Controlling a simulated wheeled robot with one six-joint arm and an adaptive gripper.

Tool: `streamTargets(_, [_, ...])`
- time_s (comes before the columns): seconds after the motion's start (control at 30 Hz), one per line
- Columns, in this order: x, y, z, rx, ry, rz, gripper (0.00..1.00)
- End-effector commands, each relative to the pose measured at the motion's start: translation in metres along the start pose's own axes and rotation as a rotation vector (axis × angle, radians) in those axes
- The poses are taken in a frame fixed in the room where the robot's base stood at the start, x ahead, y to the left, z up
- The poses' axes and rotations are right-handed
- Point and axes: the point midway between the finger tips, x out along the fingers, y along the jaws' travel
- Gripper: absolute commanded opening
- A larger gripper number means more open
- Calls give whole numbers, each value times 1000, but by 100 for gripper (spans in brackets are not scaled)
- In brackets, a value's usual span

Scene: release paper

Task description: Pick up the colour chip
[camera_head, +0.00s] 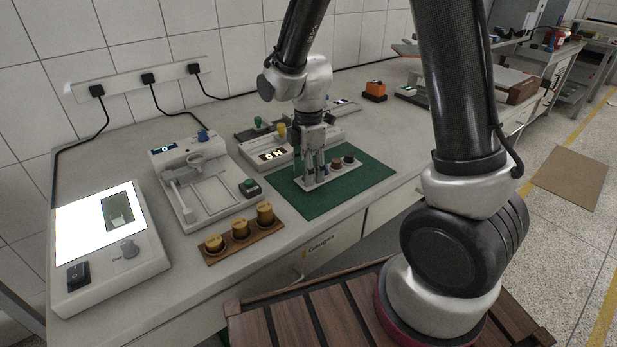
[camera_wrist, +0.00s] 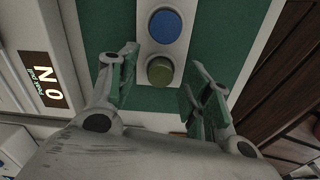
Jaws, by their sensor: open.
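A pale tray (camera_wrist: 143,49) lies on a green mat (camera_wrist: 110,20) and holds round chips. In the wrist view, a blue chip (camera_wrist: 165,27) sits beyond my fingertips and an olive-green chip (camera_wrist: 159,71) lies between the fingers. I cannot tell which is the colour chip meant. My gripper (camera_wrist: 160,57) is open, with one finger on each side of the tray; nothing is held. In the head view, my gripper (camera_head: 312,170) points down over the left end of the tray (camera_head: 320,181). A reddish-brown chip (camera_head: 337,163) and a dark chip (camera_head: 349,158) show to its right.
A device with a lit display (camera_head: 272,155) stands just behind the mat. Brass weights (camera_head: 240,229) stand on a wooden board left of the mat, beside a grey instrument (camera_head: 195,185) and a light box (camera_head: 100,245). The mat's right part is clear.

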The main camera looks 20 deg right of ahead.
Motion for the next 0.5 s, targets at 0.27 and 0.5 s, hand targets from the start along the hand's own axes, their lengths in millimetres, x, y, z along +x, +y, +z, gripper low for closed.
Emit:
streamTargets(0.27, [5, 0, 0, 0, 0, 0, 49])
streamTargets(0.5, [4, 0, 0, 0, 0, 0, 10])
